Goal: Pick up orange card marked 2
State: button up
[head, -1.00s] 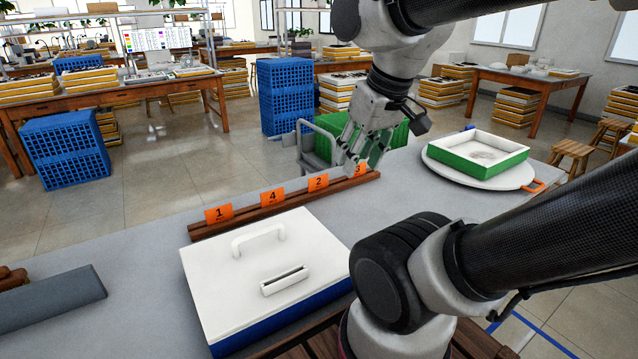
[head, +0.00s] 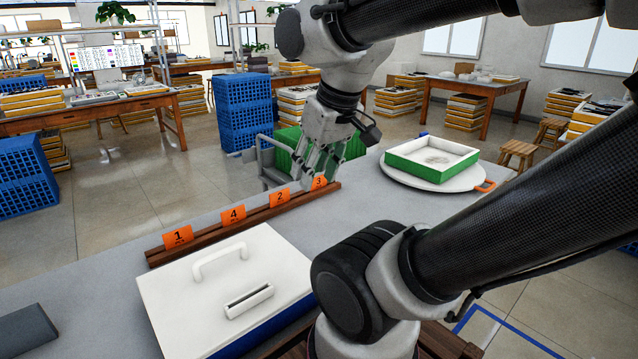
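The orange card marked 2 (head: 280,197) stands upright in a long brown wooden rack (head: 240,222) on the grey table. It is third from the left in the row, between the card marked 4 (head: 233,214) and the card marked 3 (head: 319,183). My gripper (head: 316,172) hangs above and just behind the rack's right end, close to card 3 and to the right of card 2. Its fingers look spread apart with nothing between them. Card 2 is fully in view and apart from the gripper.
The card marked 1 (head: 178,236) stands at the rack's left end. A white lidded box (head: 170,300) with a handle and slot sits in front of the rack. A green-and-white tray (head: 432,172) rests on a round white board (head: 390,175) at the right. A grey block (head: 25,330) lies at lower left.

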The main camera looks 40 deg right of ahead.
aim_at(279, 197)
jog(key=l, duration=1.6)
jog(key=i, duration=0.05)
